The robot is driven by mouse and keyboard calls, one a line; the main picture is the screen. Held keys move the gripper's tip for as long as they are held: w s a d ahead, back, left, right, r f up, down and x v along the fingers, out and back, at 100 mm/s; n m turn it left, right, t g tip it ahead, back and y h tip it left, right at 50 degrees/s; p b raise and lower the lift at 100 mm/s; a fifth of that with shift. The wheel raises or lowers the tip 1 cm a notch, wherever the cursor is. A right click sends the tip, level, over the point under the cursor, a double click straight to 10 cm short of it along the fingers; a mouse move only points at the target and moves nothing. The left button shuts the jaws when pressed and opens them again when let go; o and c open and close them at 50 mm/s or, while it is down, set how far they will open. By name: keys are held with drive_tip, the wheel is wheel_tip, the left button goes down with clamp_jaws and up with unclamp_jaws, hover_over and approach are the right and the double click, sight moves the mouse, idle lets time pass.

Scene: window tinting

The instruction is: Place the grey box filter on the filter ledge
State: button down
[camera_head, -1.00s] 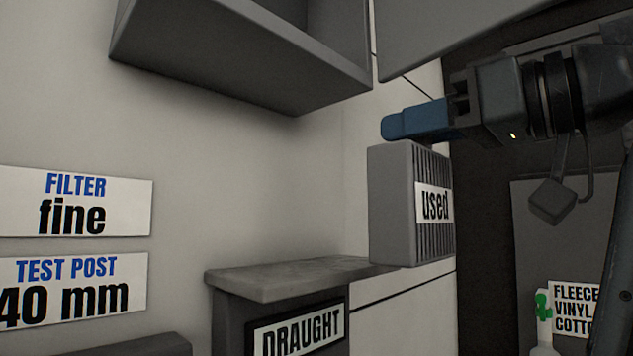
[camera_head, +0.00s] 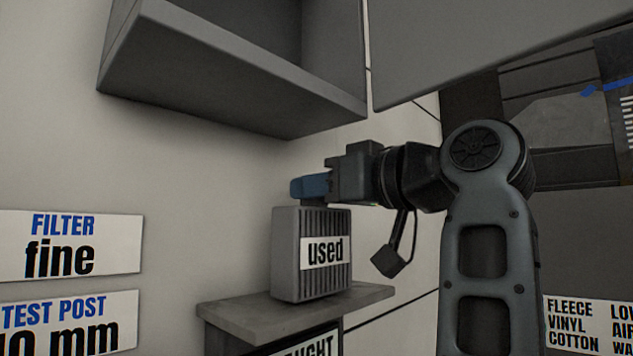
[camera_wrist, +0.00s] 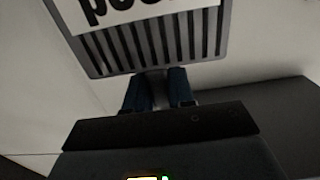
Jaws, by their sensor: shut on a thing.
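The grey box filter (camera_head: 287,252) is upright, with a slatted front and a "used" label. My gripper (camera_head: 308,187) has blue fingers and is shut at the top of the box. In the wrist view the fingers (camera_wrist: 159,90) meet the edge of the slatted box (camera_wrist: 150,45). The grey ledge (camera_head: 262,318) lies directly below the box, with a "DRAUGHT" type sign partly cut off on its front. The box's bottom looks at or just above the ledge top; I cannot tell whether they touch.
An open grey cabinet (camera_head: 235,95) hangs above, with a raised panel (camera_head: 480,40) at the upper right. Wall signs "FILTER fine" (camera_head: 70,245) and "TEST POST" (camera_head: 68,322) are at left. A "FLEECE VINYL COTTON" sign (camera_head: 575,325) is at lower right.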

drive_tip(key=shift+f, duration=0.2)
drive_tip(key=c, duration=1)
unclamp_jaws()
drive_tip(key=shift+o, duration=0.2)
drive_tip(key=shift+r, duration=0.15)
drive_tip(key=b+v, duration=0.2)
drive_tip(key=v, duration=1)
